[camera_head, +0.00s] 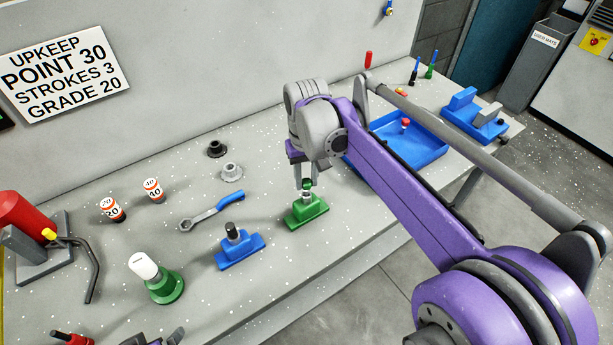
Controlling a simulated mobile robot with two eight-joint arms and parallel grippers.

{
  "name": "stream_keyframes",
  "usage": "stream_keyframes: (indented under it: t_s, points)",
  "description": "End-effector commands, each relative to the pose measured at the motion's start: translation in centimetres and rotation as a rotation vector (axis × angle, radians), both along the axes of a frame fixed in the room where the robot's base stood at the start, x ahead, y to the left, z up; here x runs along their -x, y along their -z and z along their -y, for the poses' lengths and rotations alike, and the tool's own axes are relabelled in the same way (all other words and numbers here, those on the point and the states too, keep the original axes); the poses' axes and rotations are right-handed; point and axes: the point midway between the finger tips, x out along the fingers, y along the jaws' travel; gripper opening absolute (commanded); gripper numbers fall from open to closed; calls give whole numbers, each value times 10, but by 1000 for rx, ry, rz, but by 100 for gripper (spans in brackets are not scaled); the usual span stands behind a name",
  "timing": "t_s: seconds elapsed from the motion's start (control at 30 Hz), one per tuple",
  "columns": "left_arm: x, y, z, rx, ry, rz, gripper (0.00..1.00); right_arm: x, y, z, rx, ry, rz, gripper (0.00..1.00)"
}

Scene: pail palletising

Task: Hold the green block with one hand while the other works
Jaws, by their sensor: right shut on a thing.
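The green block (307,213) stands upright on the grey workbench, with a short post with a green top on it. My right gripper (306,184) comes down from above, its fingers closed around that post. The block appears to rest on the bench top. Part of what looks like my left gripper (155,339) shows at the bottom edge, mostly cut off, and its fingers cannot be made out. A similar blue block (240,250) with a dark post stands to the left of the green block.
A red vice-like tool (25,227) is far left. A blue tray (425,150) lies behind my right arm.

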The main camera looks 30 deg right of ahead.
Motion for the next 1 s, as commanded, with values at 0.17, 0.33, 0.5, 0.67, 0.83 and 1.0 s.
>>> stream_keyframes:
  t_s: [0.17,0.33,0.5,0.67,0.83,1.0]
  points:
    - [1,4,0,0,0,-2,100,0,5,0,0,0,0,0]
    - [1,4,0,0,0,-2,100,0,7,0,0,0,0,45]
    - [1,4,0,0,0,-2,100,0,6,0,0,0,0,68]
    - [1,4,0,0,0,-2,100,0,6,0,0,0,0,68]
    - [1,4,0,0,0,-2,100,0,1,0,0,0,0,68]
    - [0,1,0,0,0,0,100,0,-26,0,0,0,0,68]
